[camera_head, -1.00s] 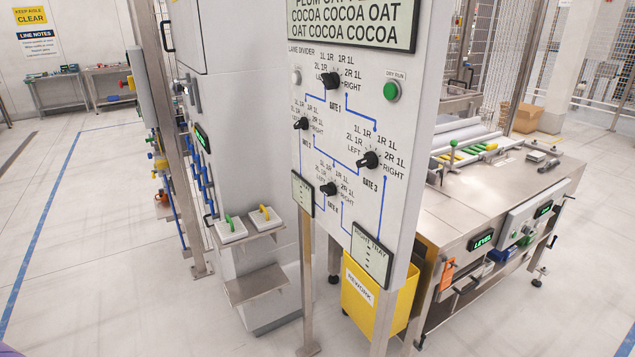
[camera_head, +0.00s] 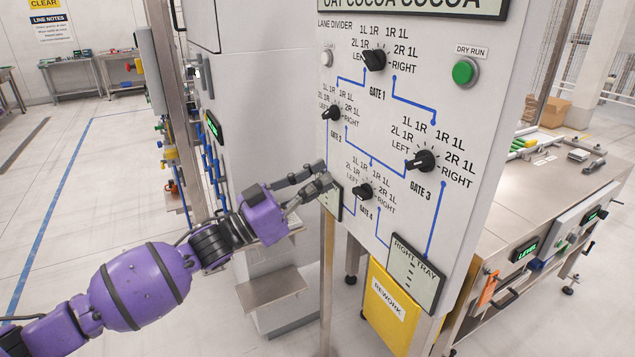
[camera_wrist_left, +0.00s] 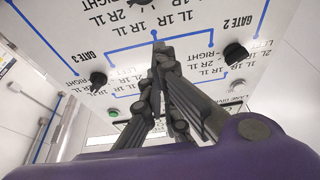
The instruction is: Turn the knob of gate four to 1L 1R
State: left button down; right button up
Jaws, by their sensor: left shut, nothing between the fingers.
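The gate four knob (camera_head: 365,191) is a black knob at the bottom of the white panel's knob group in the head view. I cannot tell its exact setting. In the left wrist view the shut fingers (camera_wrist_left: 160,60) point up across the upside-down panel, and the gate four knob (camera_wrist_left: 143,2) is cut by the top edge.
Nearby knobs stick out for gate 1 (camera_head: 374,60), gate 2 (camera_head: 335,113) and gate 3 (camera_head: 421,160). A green dry run button (camera_head: 465,72) is at upper right. A right tray display (camera_head: 416,272) and yellow rework bin (camera_head: 388,308) are below. A steel bench (camera_head: 540,200) stands at right.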

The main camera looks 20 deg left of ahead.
pick_arm(q)
notch_tip(320, 180, up, 3)
jog(key=p, duration=0.1)
send_over(362, 193)
jog(key=s+a, duration=0.1)
jog(key=a, duration=0.2)
jog(key=shift+f, duration=0.1)
notch_tip(362, 193, down, 3)
jog(key=shift+a+f, duration=0.1)
jog(key=shift+s+a+f, duration=0.1)
jog(key=shift+s+f, duration=0.05)
jog(key=shift+f, duration=0.5)
pick_arm(e)
jog(key=shift+w+a+r, duration=0.5)
jog(key=shift+w+r, duration=0.05)
jog(key=shift+r, duration=0.1)
pick_arm(q)
jog(key=shift+w+a+f, duration=0.15)
jog(key=shift+w+a, duration=0.05)
jog(key=shift+w, duration=0.05)
pick_arm(e)
jog(key=shift+s+d, duration=0.1)
jog(key=shift+s, duration=0.45)
jog(key=shift+s, duration=0.25)
